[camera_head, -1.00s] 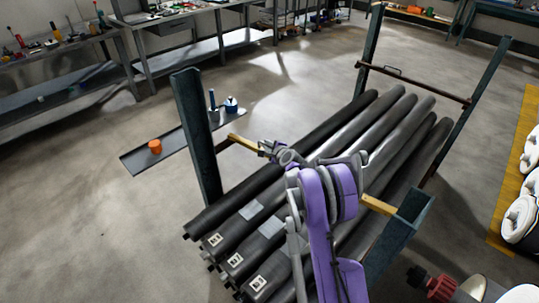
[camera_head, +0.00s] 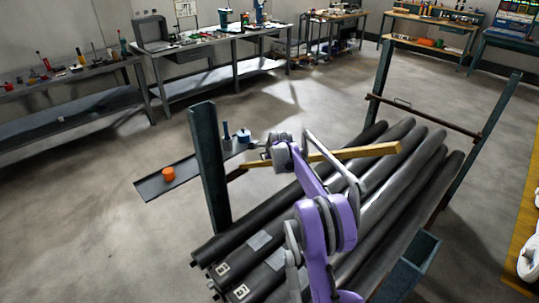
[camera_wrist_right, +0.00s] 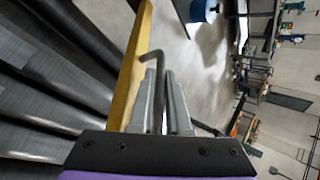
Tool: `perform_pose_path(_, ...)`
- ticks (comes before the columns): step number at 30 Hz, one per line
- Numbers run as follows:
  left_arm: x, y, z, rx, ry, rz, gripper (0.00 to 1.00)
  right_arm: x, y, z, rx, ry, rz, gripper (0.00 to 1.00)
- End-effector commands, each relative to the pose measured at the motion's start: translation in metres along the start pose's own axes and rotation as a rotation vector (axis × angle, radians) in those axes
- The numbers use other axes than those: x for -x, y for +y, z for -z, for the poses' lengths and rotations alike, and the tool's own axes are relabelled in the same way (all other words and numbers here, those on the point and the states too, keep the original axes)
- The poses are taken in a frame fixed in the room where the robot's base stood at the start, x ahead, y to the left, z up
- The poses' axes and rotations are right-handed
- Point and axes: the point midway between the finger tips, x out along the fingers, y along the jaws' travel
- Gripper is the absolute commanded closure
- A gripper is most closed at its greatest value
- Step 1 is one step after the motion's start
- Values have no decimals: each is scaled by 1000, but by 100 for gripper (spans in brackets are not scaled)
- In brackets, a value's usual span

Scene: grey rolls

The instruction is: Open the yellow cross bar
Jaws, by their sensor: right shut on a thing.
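The yellow cross bar (camera_head: 355,153) shows in the head view. Its left end is near the left front post (camera_head: 208,165), and its right end is free above the rolls, apart from the right front post (camera_head: 405,268). My right gripper (camera_head: 270,152) is at the bar's left part, partly hidden by its own wrist. In the right wrist view the gripper (camera_wrist_right: 161,78) is shut on a bent grey handle (camera_wrist_right: 156,54) beside the yellow bar (camera_wrist_right: 128,75). My left gripper is in neither view.
Several grey rolls (camera_head: 395,190) lie in the rack below the bar. A dark rear cross bar (camera_head: 425,118) spans the far posts. A low shelf (camera_head: 150,190) with an orange item (camera_head: 168,174) is left of the rack. Open floor (camera_head: 90,235) lies at left.

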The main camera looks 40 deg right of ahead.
Motion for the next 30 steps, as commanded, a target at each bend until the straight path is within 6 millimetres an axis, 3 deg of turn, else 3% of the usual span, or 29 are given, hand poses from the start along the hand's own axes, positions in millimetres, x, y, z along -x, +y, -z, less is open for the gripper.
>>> perform_pose_path(8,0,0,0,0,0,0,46,0,-1,0,0,-1,4,100)
perform_pose_path(9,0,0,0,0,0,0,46,0,-1,0,0,-2,4,80)
perform_pose_path(11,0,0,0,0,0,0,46,0,-1,0,0,-2,4,73)
perform_pose_path(25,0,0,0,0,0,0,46,0,-1,-1,0,-2,3,73)
perform_pose_path(30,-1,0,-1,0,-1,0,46,12,-1,0,0,-1,3,73)
